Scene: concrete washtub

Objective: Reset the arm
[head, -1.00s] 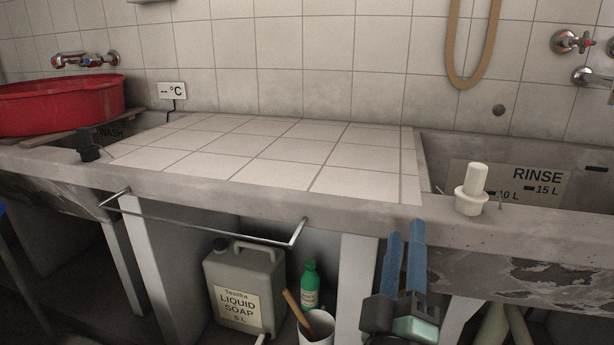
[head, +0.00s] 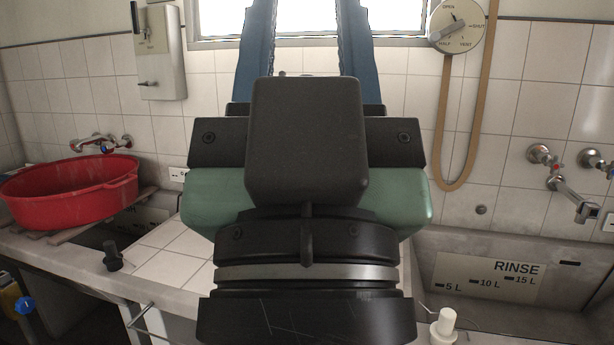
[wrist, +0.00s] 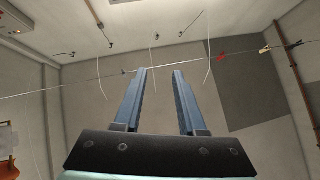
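My gripper (head: 307,50) is raised close in front of the head camera, its two blue fingers pointing up across the window. It hides the middle of the counter and wall. In the wrist view my gripper (wrist: 158,72) shows both blue fingers apart with nothing between them. Beyond them are the upper wall and a thin line strung across the room.
A red basin (head: 70,192) sits on boards over the wash tub at left. Clothespins (wrist: 265,49) hold the line.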

